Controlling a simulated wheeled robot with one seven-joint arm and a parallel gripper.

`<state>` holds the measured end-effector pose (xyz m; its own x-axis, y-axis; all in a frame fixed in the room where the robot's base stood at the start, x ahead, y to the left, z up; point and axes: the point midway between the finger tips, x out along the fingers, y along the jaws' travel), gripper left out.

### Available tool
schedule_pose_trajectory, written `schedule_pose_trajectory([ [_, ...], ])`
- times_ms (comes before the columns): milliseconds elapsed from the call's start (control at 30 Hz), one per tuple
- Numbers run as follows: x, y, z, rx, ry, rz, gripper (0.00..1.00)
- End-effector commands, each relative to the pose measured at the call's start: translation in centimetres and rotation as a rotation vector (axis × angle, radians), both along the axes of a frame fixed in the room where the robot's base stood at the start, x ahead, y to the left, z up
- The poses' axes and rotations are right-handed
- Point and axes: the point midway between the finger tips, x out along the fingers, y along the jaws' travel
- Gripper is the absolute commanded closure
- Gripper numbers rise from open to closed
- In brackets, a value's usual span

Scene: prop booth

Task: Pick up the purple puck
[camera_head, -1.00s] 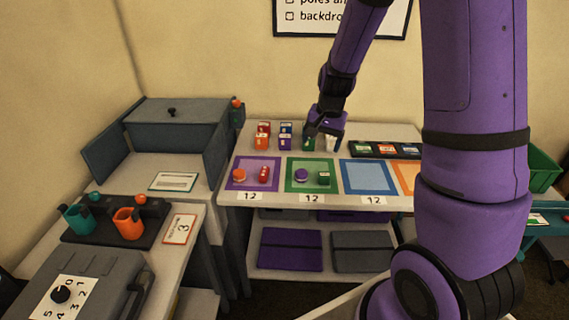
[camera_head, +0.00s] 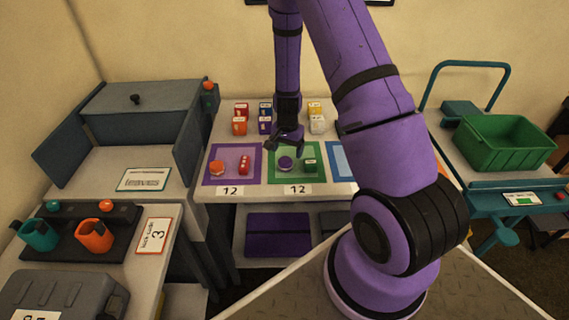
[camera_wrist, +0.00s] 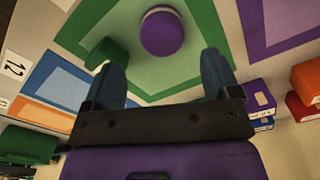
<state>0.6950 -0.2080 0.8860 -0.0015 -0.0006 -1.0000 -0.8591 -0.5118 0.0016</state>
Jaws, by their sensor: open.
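The purple puck (camera_head: 285,162) lies on the light middle of the green-bordered mat (camera_head: 273,178) on the table. In the wrist view the puck (camera_wrist: 162,33) shows whole, beyond my fingertips and a little left of the middle between them. My gripper (camera_head: 285,146) is above the green mat, close over the puck in the head view. In the wrist view my gripper (camera_wrist: 163,68) has its two fingers spread apart with nothing between them. The exact height over the puck cannot be told.
A green block (camera_head: 310,166) lies right of the puck, near one finger. On the purple mat (camera_head: 208,178) lie an orange piece (camera_head: 217,167) and a red piece (camera_head: 244,165). Several small boxes stand behind, including a white one (camera_head: 317,124). A green crate (camera_head: 505,143) stands right.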

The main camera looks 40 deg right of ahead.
Motion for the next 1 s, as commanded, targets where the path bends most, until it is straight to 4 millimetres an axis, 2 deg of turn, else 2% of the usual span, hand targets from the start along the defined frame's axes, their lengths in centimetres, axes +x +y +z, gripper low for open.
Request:
schedule_pose_trajectory([
  [233, 0.0, 0.2, -1.6, 0.001, 0.001, 0.0, 0.18],
  [533, 0.1, 0.7, -5.3, 0.001, 0.001, -0.001, 0.18],
  [867, 0.2, 0.7, -5.8, 0.001, -0.002, 0.0, 0.18],
  [1000, 0.2, 0.7, -5.8, 0.001, -0.002, 0.0, 0.5],
])
